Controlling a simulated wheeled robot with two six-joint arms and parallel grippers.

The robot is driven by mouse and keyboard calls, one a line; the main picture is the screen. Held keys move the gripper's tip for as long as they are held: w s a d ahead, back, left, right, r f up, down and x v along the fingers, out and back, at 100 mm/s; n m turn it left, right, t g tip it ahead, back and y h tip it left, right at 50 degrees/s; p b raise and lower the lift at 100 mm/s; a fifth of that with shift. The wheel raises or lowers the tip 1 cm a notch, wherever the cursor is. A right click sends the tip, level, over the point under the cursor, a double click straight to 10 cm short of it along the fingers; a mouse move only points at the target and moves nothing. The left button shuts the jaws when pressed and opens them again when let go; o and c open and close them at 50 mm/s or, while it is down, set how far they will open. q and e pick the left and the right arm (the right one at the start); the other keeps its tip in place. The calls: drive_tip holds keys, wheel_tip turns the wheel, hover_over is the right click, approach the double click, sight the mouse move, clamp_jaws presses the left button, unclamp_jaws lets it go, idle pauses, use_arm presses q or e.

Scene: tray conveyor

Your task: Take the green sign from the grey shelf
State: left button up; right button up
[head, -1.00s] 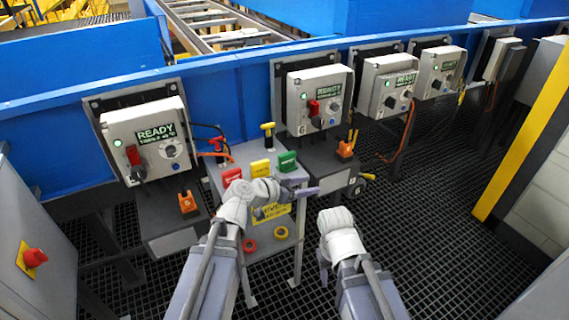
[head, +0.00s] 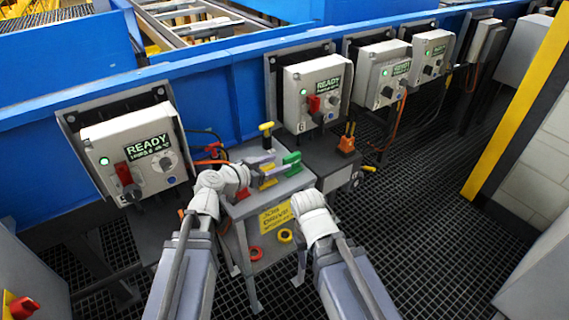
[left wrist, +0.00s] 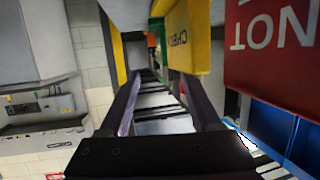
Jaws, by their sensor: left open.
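The green sign (head: 291,159) stands on the top of the grey shelf (head: 296,184), at the right end of a row of signs. In the left wrist view, a green strip (left wrist: 157,27) shows behind the yellow sign (left wrist: 188,38); it may be the green sign. My left gripper (head: 278,176) is open and empty, its fingers pointing right, in front of the yellow and green signs. Its two fingers also show in the left wrist view (left wrist: 160,88), with no sign between them. My right wrist is near the shelf's front right; its fingers are hidden.
The yellow sign is left of the green one. The red sign (left wrist: 274,55), lettered "NOT", shows close by in the left wrist view. Red (head: 255,252) and yellow (head: 285,235) rings lie on the lower shelf. Control boxes (head: 317,92) line the blue rail behind.

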sight(289, 157)
use_arm(q)
drive_tip(key=shift+a, duration=0.1)
drive_tip(key=shift+w, duration=0.1)
drive_tip(key=b+x, duration=0.1)
drive_tip(key=x, duration=0.1)
drive_tip(key=shift+w+f, duration=0.1)
drive_tip(key=shift+w, duration=0.1)
drive_tip(key=shift+r+b+x, duration=0.2)
drive_tip(key=shift+b+x, duration=0.3)
drive_tip(key=shift+x, duration=2.25)
clamp_jaws()
